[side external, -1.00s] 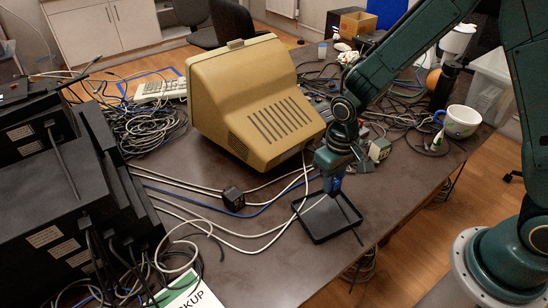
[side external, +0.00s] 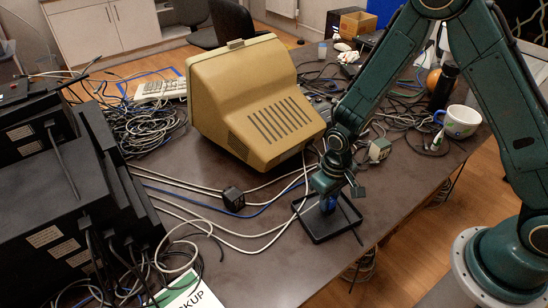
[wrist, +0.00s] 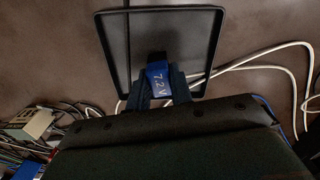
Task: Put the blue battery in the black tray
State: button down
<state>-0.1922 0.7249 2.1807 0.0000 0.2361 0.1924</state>
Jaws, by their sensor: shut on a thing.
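The black tray (side external: 318,238) lies flat near the table's front edge; its rim and dark floor also show in the wrist view (wrist: 197,45). The blue battery (side external: 327,204), marked "7.2 V", is between the fingers of my gripper (side external: 329,203). In the wrist view the battery (wrist: 158,76) is held between my two fingers, over the near part of the tray. In the side view my gripper points down inside the tray's outline. I cannot tell whether the battery's lower end touches the tray floor.
A beige monitor (side external: 250,100) stands behind the tray. A small black cube (side external: 233,198) and several loose cables lie to the left. A grey adapter (side external: 379,150) and a white mug (side external: 460,121) are to the right. Black equipment is stacked at the far left.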

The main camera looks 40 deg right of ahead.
jog(key=shift+f, duration=0.4)
jog(key=c, duration=1.3)
grip_release()
jog(key=shift+f, duration=0.1)
jog(key=shift+o, duration=0.2)
notch_tip(320, 180, up, 11)
jog(key=shift+f, duration=0.15)
jog(key=shift+r, duration=0.8)
jog(key=shift+r, duration=0.1)
